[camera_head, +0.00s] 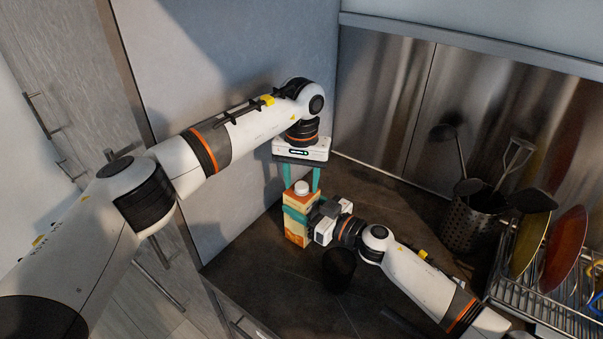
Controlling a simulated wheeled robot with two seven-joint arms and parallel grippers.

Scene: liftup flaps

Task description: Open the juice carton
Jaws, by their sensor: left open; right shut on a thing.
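The orange juice carton (297,230) stands upright on the dark counter, near the grey wall panel. Its white cap (301,187) is on top. My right gripper (296,213) comes from the right and is shut around the upper body of the carton. My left gripper (301,180) points down from above, with its two teal fingers open on either side of the cap. I cannot tell whether the fingers touch the cap. Part of the carton's right side is hidden by my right gripper.
A dark cup (339,268) stands on the counter (270,280) just right of the carton, under my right arm. A metal utensil holder (470,228) and a dish rack (530,305) with plates (566,248) stand at the right. The counter's front left edge is close to the carton.

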